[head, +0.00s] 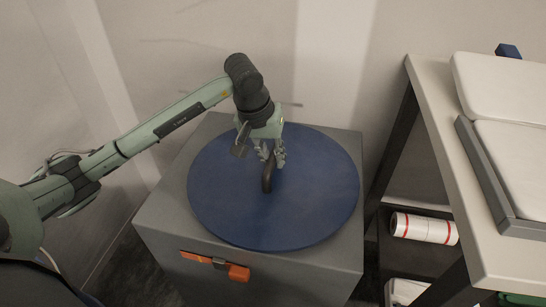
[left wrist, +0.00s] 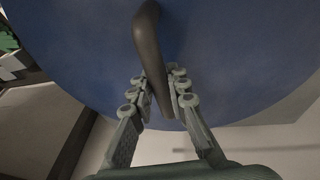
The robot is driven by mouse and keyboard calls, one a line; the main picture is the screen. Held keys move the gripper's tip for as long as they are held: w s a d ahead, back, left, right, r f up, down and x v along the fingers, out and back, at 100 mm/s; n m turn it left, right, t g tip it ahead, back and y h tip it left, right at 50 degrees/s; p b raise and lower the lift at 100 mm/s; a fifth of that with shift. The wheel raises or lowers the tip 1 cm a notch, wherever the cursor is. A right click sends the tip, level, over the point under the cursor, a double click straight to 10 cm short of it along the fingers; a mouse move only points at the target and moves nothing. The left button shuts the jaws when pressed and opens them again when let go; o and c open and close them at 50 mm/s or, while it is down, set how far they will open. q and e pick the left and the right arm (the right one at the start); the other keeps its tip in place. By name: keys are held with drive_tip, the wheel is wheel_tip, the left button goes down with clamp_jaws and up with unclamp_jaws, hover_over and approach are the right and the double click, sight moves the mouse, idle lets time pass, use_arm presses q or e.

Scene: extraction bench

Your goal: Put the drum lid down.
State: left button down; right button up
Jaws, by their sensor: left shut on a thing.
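The drum lid (head: 310,205) is a large round blue disc with a dark upright handle (head: 267,176) at its middle. It lies over the top of a grey box-shaped body (head: 180,215); whether it touches the top I cannot tell. My left gripper (head: 270,160) comes down from above and is shut on the handle. In the left wrist view the dark handle (left wrist: 150,50) runs between the fingers (left wrist: 160,100), with the blue lid (left wrist: 230,60) behind it. My right gripper is not in view.
An orange latch (head: 238,272) is on the front of the grey body. At right stands a light-topped table (head: 440,110) with white padded pieces (head: 505,90). A wall is close behind.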

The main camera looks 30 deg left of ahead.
use_arm(q)
drive_tip(key=shift+f, duration=0.1)
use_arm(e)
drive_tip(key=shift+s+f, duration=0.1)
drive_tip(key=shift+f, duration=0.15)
use_arm(q)
drive_tip(key=c, duration=1.5)
unclamp_jaws()
drive_tip(key=shift+f, duration=0.1)
drive_tip(key=shift+o, duration=0.2)
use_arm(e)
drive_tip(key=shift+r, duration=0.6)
